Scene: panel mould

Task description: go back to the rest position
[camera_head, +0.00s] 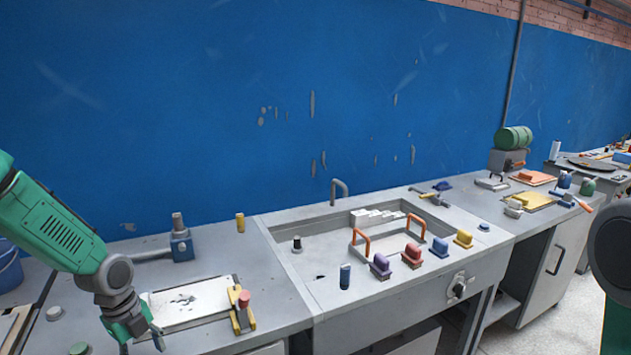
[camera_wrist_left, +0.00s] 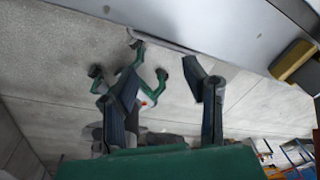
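My left gripper (camera_head: 138,335) hangs at the lower left in the head view, over the front of the left worktop. In the left wrist view its two fingers (camera_wrist_left: 160,85) stand apart with nothing between them, so it is open and empty. The floor and green and dark robot parts show beyond them. Of my right arm only a green and dark link (camera_head: 614,270) shows at the right edge of the head view. The right gripper is out of view.
A pale panel (camera_head: 190,301) with a yellow clamp (camera_head: 241,308) lies right of my left gripper. A grey basin bench (camera_head: 375,310) carries several coloured knobs and two orange handles. A blue bucket (camera_head: 8,268) stands at the left edge. A blue wall (camera_head: 240,120) closes the back.

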